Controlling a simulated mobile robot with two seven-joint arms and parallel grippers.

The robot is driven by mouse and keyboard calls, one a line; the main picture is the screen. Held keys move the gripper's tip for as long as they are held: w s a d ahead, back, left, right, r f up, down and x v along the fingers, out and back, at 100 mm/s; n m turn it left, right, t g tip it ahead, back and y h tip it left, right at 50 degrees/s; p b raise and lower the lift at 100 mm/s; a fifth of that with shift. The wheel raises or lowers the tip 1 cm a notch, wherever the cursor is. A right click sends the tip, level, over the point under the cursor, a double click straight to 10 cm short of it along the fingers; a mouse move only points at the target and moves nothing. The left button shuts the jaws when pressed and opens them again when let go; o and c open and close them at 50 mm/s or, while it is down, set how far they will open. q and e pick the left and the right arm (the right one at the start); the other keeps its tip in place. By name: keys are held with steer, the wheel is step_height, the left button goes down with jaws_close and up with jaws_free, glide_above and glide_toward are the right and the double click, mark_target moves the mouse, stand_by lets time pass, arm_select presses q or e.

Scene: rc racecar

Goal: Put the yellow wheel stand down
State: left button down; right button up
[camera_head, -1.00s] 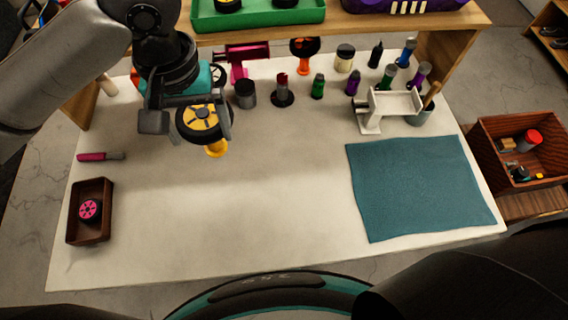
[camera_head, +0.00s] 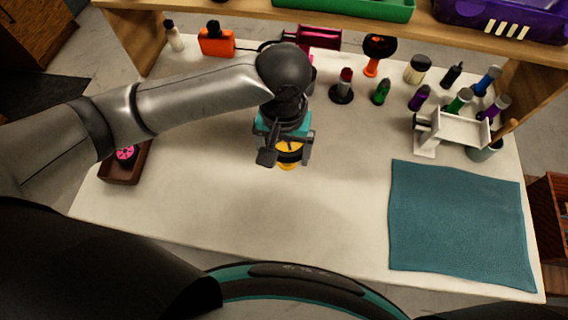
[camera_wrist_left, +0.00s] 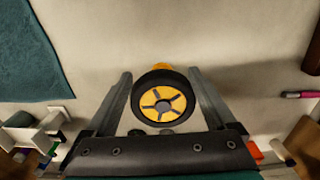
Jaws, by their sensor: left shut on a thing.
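The yellow wheel stand (camera_head: 287,166) is at my left gripper (camera_head: 288,155), over the back middle of the white table. A black-tyred wheel with a yellow hub (camera_head: 289,147) is on it. In the left wrist view the wheel (camera_wrist_left: 162,103) faces the camera between the two fingers (camera_wrist_left: 161,78), and a bit of yellow stand (camera_wrist_left: 160,67) shows beyond it. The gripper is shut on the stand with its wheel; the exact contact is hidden. Whether the stand's foot touches the table cannot be told. My right gripper is not in view.
The table (camera_head: 250,215) is clear in front of the gripper. A blue-green mat (camera_head: 455,225) lies at right. A brown tray (camera_head: 122,170) with a pink wheel is at left, partly behind my arm. An orange stand (camera_head: 373,66) and several bottles stand at the back.

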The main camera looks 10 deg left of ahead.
mark_target(284, 163)
arm_select(q)
step_height(284, 163, down, 5)
steer(key=shift+b, duration=0.7)
steer(key=shift+r, duration=0.1)
jaws_free()
